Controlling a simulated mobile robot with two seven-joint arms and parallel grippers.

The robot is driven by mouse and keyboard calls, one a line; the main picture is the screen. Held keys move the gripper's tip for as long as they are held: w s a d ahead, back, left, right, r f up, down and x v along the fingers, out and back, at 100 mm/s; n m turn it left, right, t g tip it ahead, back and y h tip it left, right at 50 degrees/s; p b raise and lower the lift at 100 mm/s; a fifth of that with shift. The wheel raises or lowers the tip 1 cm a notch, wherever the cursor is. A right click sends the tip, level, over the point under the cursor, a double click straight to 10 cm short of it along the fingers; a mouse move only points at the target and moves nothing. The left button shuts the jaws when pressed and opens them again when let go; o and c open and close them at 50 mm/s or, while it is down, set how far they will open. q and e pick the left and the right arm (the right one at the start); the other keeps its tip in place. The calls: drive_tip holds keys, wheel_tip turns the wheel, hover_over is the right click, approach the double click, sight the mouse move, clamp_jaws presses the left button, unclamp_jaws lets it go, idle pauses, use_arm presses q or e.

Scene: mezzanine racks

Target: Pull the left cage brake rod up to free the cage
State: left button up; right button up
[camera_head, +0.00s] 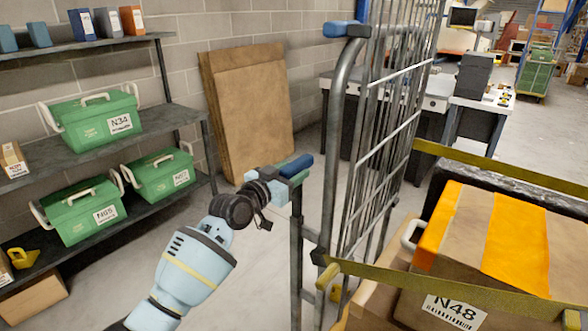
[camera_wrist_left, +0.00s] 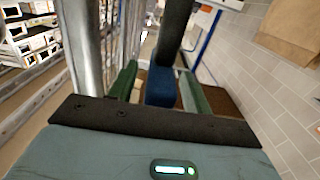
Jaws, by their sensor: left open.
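The left cage (camera_head: 375,130) is a tall grey wire-and-tube roll cage right of my left arm. Its brake rod (camera_head: 296,235) stands upright beside the cage's near tube, with a dark blue grip (camera_head: 304,164) at the top. My left gripper (camera_head: 291,168) is at this grip. In the left wrist view the blue grip (camera_wrist_left: 161,87) lies between the two green fingers of my gripper (camera_wrist_left: 160,92), which are open with small gaps on both sides. The cage's wheels and the rod's lower end are hidden. My right gripper is not in view.
A shelf rack (camera_head: 150,57) with green boxes stands at the left. Brown boards (camera_head: 248,110) lean on the wall. Yellow-olive straps (camera_head: 430,280) and a carton marked N48 (camera_head: 500,245) lie right of the rod. A desk (camera_head: 435,95) stands behind the cage.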

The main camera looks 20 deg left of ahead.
use_arm(q)
drive_tip(key=v, duration=0.6)
drive_tip(key=shift+r, duration=0.15)
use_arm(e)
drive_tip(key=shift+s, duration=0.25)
use_arm(q)
drive_tip(key=shift+s, duration=0.1)
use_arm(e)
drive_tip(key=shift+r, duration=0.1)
